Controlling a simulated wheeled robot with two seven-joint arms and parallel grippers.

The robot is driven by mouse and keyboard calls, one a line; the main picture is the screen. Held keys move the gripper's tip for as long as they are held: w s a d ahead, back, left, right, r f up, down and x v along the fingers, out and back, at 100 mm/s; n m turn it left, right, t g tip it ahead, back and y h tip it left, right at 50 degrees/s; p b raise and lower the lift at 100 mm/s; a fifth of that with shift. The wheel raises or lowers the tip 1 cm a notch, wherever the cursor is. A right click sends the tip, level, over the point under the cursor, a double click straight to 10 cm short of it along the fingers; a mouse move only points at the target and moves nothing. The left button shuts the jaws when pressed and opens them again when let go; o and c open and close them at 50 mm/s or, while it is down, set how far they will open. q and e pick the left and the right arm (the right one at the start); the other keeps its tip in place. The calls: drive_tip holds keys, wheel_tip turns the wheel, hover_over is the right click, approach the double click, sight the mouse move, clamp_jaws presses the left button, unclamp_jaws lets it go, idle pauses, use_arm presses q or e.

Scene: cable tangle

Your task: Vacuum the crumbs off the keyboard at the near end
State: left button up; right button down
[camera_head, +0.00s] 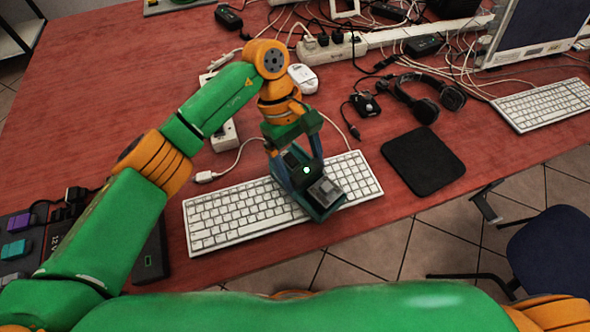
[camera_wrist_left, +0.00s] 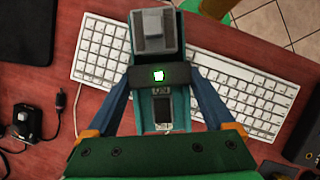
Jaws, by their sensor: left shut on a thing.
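The white keyboard (camera_head: 228,215) lies near the table's front edge; it also shows in the left wrist view (camera_wrist_left: 240,92). My left gripper (camera_head: 302,172) is shut on a small teal handheld vacuum (camera_head: 324,193) with a grey end. The vacuum is over the right half of the keyboard and hides some keys. I cannot tell whether it touches them. In the left wrist view my gripper (camera_wrist_left: 160,74) grips the vacuum (camera_wrist_left: 157,32) across its body, and a green light is lit there. I cannot make out any crumbs. My right gripper is not in view.
A black mouse pad (camera_head: 423,161) lies right of the keyboard, with a headset (camera_head: 428,100) behind it. Cables and a white power strip (camera_head: 330,48) cover the back. A second keyboard (camera_head: 545,105) lies far right. A box with coloured blocks (camera_head: 15,249) stands at left.

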sight(319, 161)
use_arm(q)
drive_tip(key=shift+w+d, duration=0.1)
drive_tip(key=shift+d, duration=0.25)
drive_tip(key=shift+w+d+b, duration=0.1)
drive_tip(key=shift+d+b, duration=0.25)
drive_tip(key=shift+b, duration=0.1)
drive_tip(key=shift+w+d+b, duration=0.25)
drive_tip(key=shift+d+b, duration=0.2)
drive_tip(key=shift+d, duration=0.55)
wheel_tip(319, 161, up, 7)
drive_tip(key=p, duration=0.5)
drive_tip(key=shift+r+p, duration=0.15)
drive_tip(key=shift+p, duration=0.15)
